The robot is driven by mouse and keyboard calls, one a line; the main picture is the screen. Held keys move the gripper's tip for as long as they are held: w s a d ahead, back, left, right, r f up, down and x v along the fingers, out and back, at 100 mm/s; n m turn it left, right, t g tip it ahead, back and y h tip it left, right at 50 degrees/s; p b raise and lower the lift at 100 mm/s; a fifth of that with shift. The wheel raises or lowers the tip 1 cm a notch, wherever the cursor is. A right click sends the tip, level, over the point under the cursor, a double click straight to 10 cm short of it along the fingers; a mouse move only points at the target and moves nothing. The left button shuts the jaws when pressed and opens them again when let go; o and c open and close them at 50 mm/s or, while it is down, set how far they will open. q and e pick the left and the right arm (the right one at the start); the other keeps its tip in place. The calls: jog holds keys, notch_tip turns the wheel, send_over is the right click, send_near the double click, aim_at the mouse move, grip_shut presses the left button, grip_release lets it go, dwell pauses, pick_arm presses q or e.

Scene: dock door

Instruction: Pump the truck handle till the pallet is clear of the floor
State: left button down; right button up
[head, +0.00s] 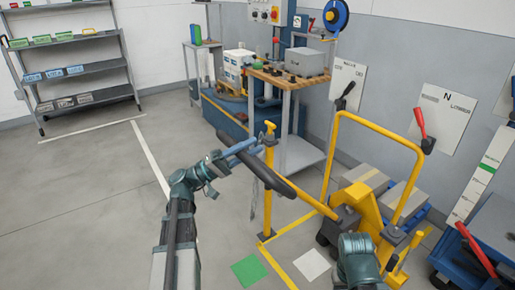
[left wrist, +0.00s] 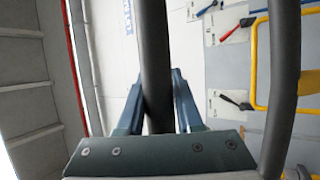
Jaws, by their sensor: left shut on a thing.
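The yellow pallet truck (head: 369,212) stands at the right in the head view. Its yellow handle shaft slants up to the left and ends in a dark loop grip (head: 279,185). My left gripper (head: 248,148) is shut on a bar of that loop. In the left wrist view the dark bar (left wrist: 155,60) runs between the two blue fingers. Boxes (head: 401,199) sit on a blue pallet (head: 418,214) behind the truck; its gap to the floor cannot be told. My right arm shows at the bottom, its gripper out of view.
A yellow post (head: 268,190) stands close by the loop grip. A workbench (head: 287,78) is behind it. A green floor square (head: 249,270) and a white one (head: 311,264) lie in front. Wall boards with levers (head: 441,115) are at the right. The floor at left is open.

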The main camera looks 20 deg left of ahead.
pick_arm(q)
jog(key=shift+s+a+f, duration=0.1)
jog(key=shift+s+f, duration=0.05)
jog(key=shift+f, duration=0.1)
jog(key=c, duration=0.6)
grip_release()
jog(key=shift+a, duration=0.1)
jog(key=b+v, duration=0.6)
jog(key=v, duration=0.7)
jog(key=shift+s+a+f+b, duration=0.15)
jog(key=shift+a+b, duration=0.15)
